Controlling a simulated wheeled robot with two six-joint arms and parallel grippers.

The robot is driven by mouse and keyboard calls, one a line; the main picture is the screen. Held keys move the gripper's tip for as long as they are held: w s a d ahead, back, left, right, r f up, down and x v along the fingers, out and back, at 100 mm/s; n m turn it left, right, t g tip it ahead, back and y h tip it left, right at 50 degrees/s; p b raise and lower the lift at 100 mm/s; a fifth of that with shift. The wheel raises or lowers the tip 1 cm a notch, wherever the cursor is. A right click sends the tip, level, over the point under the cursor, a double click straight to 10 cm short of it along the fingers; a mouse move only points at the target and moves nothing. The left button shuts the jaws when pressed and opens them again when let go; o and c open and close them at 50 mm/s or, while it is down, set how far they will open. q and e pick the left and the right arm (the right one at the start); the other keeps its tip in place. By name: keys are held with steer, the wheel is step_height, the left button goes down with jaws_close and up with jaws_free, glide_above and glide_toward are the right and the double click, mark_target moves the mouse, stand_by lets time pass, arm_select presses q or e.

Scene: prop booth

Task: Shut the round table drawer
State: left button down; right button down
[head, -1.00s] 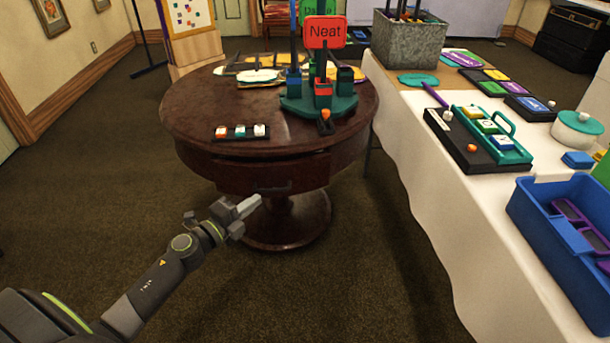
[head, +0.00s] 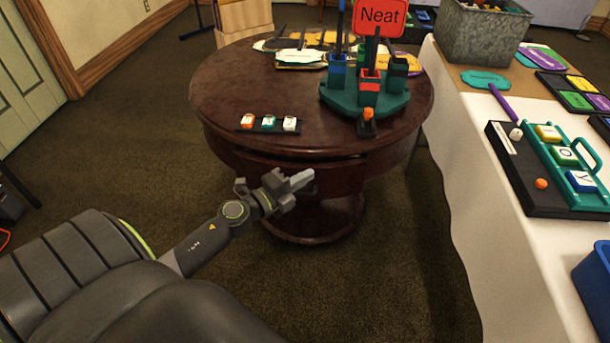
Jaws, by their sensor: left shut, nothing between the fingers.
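The round dark wood table (head: 225,95) stands in the middle of the head view on a pedestal foot. Its drawer front (head: 343,178) is in the curved apron on the side facing me, under a dark gap below the tabletop. I cannot tell exactly how far it stands out. My left gripper (head: 303,179) is shut and empty, its tips in front of the drawer front and hiding part of it, including where the handle would be. I cannot tell whether they touch. My right gripper is not in view.
On the tabletop are a small rack with three cubes (head: 268,124) and a teal stand (head: 345,99) with a red sign (head: 380,17). A white-clothed table (head: 470,180) bounds the right side. Carpet (head: 120,120) is clear to the left.

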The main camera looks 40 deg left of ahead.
arm_select(q)
steer(key=shift+w, duration=0.1)
stand_by(0.3)
steer(key=shift+w+a, duration=0.3)
steer(key=shift+w, duration=0.25)
steer(key=shift+w+a, duration=0.3)
steer(key=shift+w, duration=0.2)
